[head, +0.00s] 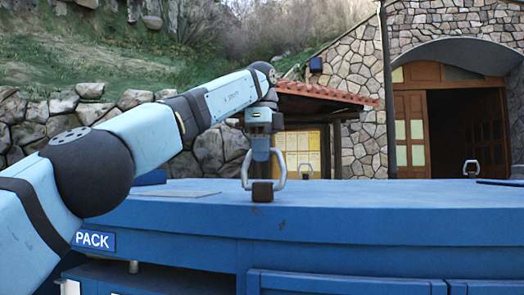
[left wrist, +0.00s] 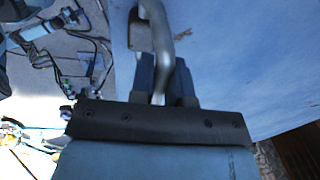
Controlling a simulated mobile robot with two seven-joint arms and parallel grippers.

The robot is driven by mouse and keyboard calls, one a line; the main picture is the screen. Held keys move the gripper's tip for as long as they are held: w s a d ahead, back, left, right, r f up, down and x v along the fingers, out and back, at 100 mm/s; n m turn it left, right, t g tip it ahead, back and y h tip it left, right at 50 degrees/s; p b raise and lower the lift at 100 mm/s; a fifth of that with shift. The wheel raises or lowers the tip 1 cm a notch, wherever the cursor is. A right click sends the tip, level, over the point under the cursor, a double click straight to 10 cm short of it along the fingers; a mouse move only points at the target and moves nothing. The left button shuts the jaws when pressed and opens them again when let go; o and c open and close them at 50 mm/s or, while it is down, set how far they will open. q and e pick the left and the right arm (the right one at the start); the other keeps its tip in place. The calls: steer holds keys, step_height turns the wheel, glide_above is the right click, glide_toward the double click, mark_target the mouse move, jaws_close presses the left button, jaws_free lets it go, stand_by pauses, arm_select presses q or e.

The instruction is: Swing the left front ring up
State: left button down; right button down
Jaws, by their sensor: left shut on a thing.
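The left front ring (head: 246,172) is a silver-grey loop standing up from its dark bracket (head: 262,191) at the front edge of the blue top. My left gripper (head: 261,155) reaches down from above and is shut on the upper part of the ring. In the left wrist view, the two dark fingers (left wrist: 166,82) close around the curved grey ring (left wrist: 157,25). The bracket (left wrist: 140,35) shows beside it there. The fingers hide part of the ring. My right gripper is in neither view.
The blue top (head: 370,205) is mostly bare. A flat grey sheet (head: 185,193) lies at the left. A PACK label (head: 94,240) is on the front.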

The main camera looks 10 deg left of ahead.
arm_select(q)
steer(key=c, duration=1.1)
jaws_free()
steer(key=shift+w, duration=0.15)
